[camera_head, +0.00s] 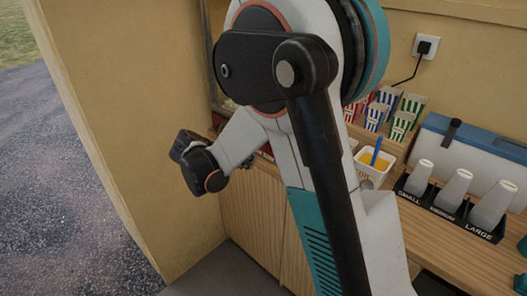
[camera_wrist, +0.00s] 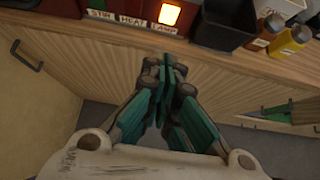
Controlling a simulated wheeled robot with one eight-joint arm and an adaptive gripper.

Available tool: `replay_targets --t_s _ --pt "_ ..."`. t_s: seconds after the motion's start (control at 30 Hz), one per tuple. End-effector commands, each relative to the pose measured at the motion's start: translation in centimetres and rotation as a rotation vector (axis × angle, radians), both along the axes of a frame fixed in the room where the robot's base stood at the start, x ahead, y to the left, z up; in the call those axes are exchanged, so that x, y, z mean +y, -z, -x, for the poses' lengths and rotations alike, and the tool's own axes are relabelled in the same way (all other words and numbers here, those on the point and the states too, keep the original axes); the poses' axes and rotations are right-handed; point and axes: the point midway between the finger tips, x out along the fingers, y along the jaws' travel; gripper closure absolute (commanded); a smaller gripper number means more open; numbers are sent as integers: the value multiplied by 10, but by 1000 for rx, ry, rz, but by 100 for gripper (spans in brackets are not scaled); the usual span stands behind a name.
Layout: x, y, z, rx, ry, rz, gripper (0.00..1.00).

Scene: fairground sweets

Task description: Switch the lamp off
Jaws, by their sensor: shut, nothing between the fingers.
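The lamp switch (camera_wrist: 169,14) glows orange-white, lit, at the top of the wrist view. It sits on a red machine front (camera_wrist: 118,5) above the label reading LAMP (camera_wrist: 167,29), with STIR and HEAT labels to its left. The lamp itself cannot be made out. My gripper (camera_wrist: 165,62) is shut and empty, its teal fingers together below the labels and in front of the wooden counter front. The fingertips look apart from the switch. In the head view my arm hides most of the machine.
A black bin (camera_wrist: 225,22) and orange and yellow bottles (camera_wrist: 290,40) stand right of the machine. In the head view, striped popcorn boxes (camera_head: 376,115), a white tub (camera_head: 372,170) with yellow contents and a black cup holder (camera_head: 450,212) stand on the counter. A wall is at left.

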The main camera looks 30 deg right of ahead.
Motion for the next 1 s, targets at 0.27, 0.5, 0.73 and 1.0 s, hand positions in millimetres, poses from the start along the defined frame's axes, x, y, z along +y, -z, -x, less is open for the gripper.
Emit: replay_targets --t_s 0.27,0.5,0.73,1.0 --pt "0 0 0 2 0 2 100" --pt "-10 9 -3 1 2 0 100" --pt "-42 36 -14 1 4 0 100" --pt "-80 65 -28 -1 3 1 100"
